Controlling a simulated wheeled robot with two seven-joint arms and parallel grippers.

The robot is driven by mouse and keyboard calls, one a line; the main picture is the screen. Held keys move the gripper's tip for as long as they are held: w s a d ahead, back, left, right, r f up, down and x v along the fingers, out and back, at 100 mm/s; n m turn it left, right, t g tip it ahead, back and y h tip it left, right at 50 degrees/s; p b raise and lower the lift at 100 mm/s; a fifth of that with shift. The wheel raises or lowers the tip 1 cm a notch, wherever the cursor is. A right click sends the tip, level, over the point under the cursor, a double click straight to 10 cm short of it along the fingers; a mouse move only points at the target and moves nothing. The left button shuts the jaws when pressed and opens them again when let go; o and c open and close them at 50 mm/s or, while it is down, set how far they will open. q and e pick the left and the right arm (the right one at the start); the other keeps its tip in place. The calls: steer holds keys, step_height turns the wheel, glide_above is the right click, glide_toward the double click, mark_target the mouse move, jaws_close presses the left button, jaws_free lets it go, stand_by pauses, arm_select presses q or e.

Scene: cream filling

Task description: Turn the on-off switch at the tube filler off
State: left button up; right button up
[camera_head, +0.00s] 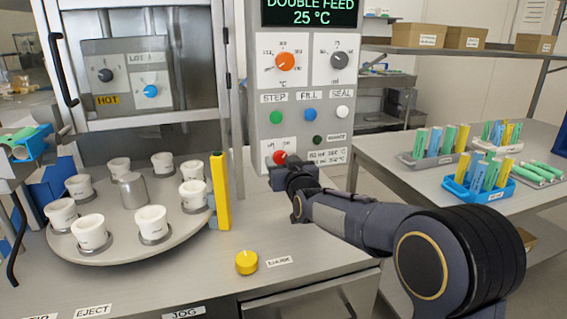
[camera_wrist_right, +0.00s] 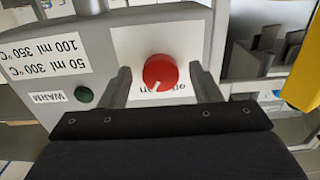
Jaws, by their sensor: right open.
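The on-off switch is a round red knob with a white pointer mark, low on the grey control panel of the tube filler (camera_head: 258,100). In the head view the red knob (camera_head: 279,157) shows just above my right gripper (camera_head: 288,168). In the right wrist view the red knob (camera_wrist_right: 160,72) sits between the two open fingers of my right gripper (camera_wrist_right: 163,88), with a gap on each side. Its label is partly covered, and the wrist view is upside down. My left gripper is not clearly in view.
A green lamp (camera_wrist_right: 84,95) marked WARM sits beside the knob. Green, blue and white buttons are above it. A turntable (camera_head: 130,235) with white cups and a yellow post (camera_head: 220,190) stand left. A yellow knob (camera_head: 247,262) is on the bench front. A side table holds tube racks.

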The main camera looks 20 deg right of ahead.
steer(key=c, duration=1)
steer(key=shift+n, duration=0.3)
steer(key=n, duration=0.5)
steer(key=shift+b, duration=0.4)
steer(key=n+b, duration=0.1)
steer(key=n, duration=0.5)
steer(key=shift+n, duration=0.3)
steer(key=o, duration=1)
